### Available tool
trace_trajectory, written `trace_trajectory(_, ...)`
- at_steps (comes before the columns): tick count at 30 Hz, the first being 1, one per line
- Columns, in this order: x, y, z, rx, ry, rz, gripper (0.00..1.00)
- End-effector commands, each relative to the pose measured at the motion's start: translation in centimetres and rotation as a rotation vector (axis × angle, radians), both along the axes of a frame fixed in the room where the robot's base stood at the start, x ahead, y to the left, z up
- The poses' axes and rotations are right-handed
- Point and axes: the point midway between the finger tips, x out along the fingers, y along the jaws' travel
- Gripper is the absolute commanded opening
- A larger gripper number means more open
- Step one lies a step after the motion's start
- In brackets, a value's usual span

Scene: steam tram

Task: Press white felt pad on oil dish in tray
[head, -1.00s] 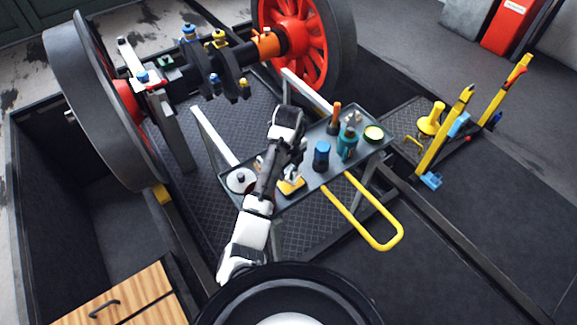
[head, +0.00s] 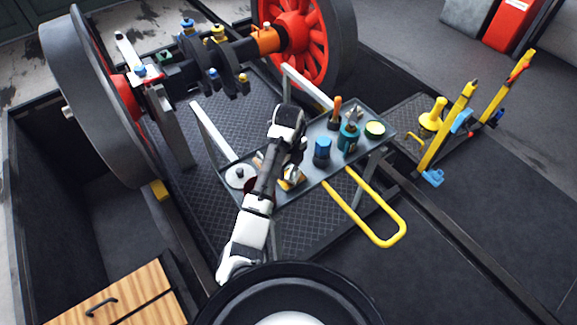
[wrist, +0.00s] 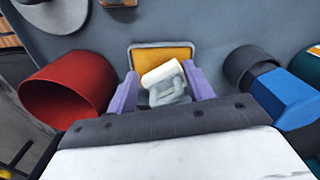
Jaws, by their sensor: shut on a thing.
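The oil dish (wrist: 148,53) is a small rectangular grey-rimmed dish with amber oil, lying in the grey tray (wrist: 217,28). The white felt pad (wrist: 168,73) is a short white roll on a pale grey holder (wrist: 170,94). My gripper (wrist: 166,78) has its purple fingers shut on this holder, with the pad over the near part of the dish. I cannot tell whether the pad touches the oil. In the head view, my gripper (head: 292,171) is low over the tray (head: 312,172), and the dish is mostly hidden behind my arm.
A teal can (head: 348,138), a round tin (head: 375,129) and a white disc (head: 239,176) also sit in the tray. A yellow handle (head: 385,238) projects from its near side.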

Motion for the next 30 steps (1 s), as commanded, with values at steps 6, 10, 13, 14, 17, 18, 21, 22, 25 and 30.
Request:
trace_trajectory(6,0.00,0.00,-0.25,0.000,0.000,0.000,0.30)
trace_trajectory(10,0.00,0.00,-0.41,0.000,0.000,0.000,0.30)
trace_trajectory(13,0.00,0.00,-0.53,0.000,0.000,0.000,0.30)
trace_trajectory(14,0.00,0.00,-0.57,0.000,0.000,0.000,0.30)
trace_trajectory(17,0.00,0.00,-0.69,0.000,0.000,0.000,0.30)
trace_trajectory(18,0.00,0.00,-0.74,0.000,0.000,0.000,0.30)
trace_trajectory(21,0.00,0.00,-0.86,0.000,0.000,0.000,0.30)
trace_trajectory(22,0.00,0.00,-0.90,0.000,0.000,0.000,0.30)
trace_trajectory(25,0.00,0.00,-0.98,0.000,0.000,0.000,0.30)
trace_trajectory(30,0.00,0.00,-0.94,0.000,0.000,0.000,0.30)
